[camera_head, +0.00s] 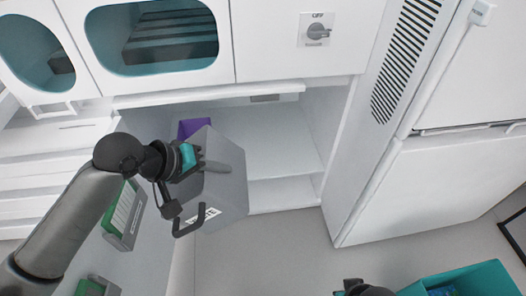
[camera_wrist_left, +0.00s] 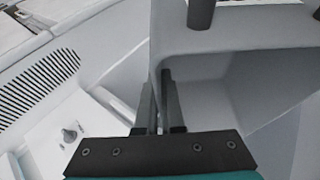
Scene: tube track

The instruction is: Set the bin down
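The grey bin (camera_head: 228,188) hangs tilted in front of the open lower cabinet in the head view, with a partly hidden white label and a dark handle. My left gripper (camera_head: 200,165) is at its upper side. In the left wrist view, the left gripper's fingers (camera_wrist_left: 159,108) lie on either side of the bin's wall (camera_wrist_left: 215,38), shut on it. The bin's hollow inside shows to the right of the fingers. My right gripper (camera_head: 362,288) is only partly seen at the bottom edge of the head view, and its fingers are unclear.
The open cabinet bay (camera_head: 270,140) is behind the bin, with a purple object (camera_head: 193,127) at its left. A teal box (camera_head: 480,280) stands at lower right. A white vented cabinet (camera_head: 405,190) bounds the right. Grey floor (camera_head: 280,245) is clear between.

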